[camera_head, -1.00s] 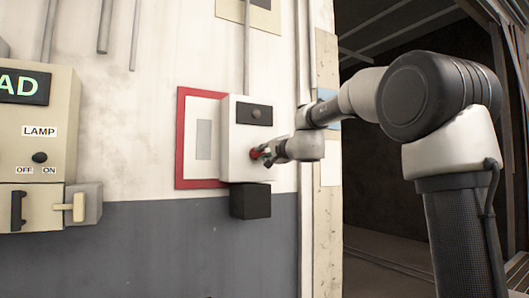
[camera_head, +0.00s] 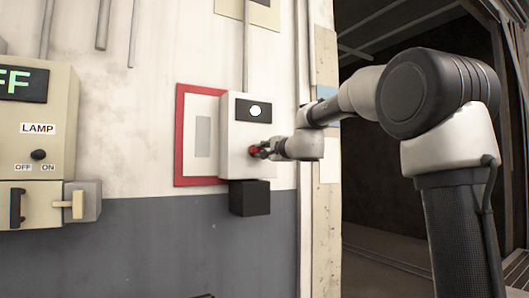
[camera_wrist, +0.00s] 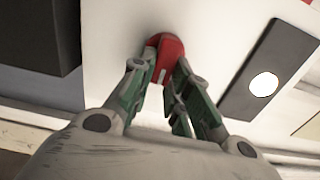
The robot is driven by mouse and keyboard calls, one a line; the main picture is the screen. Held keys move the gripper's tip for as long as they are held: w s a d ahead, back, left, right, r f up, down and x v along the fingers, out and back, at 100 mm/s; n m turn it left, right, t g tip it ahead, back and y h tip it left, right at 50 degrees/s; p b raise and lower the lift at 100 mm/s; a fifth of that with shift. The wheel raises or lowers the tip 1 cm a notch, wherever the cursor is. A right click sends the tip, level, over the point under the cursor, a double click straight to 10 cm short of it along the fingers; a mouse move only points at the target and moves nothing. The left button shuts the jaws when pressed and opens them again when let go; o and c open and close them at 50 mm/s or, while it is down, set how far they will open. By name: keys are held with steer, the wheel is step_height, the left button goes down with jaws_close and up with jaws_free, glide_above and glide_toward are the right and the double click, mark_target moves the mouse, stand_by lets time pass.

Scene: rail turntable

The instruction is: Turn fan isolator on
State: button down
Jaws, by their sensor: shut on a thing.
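The fan isolator is a white box (camera_head: 234,165) on the wall, with a red knob (camera_head: 253,150) on its face. A black plate (camera_head: 243,108) above the knob carries a round lamp (camera_head: 255,111), lit white; it also shows lit in the wrist view (camera_wrist: 264,85). My gripper (camera_head: 262,151) is at the knob. In the wrist view the fingers (camera_wrist: 160,88) are shut on the red knob (camera_wrist: 166,58), which bears a pale line mark. The fingers hide part of the knob.
A beige lamp panel (camera_head: 38,130) with a display, a small knob and a lever (camera_head: 72,205) stands at the left. A red-framed board (camera_head: 180,135) is behind the isolator. A black box (camera_head: 250,198) sits below it. A dark opening lies at the right.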

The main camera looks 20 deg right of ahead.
steer(key=shift+f, duration=0.1)
steer(key=c, duration=1.4)
jaws_free()
steer(key=shift+o, duration=0.2)
steer(key=v, duration=1.2)
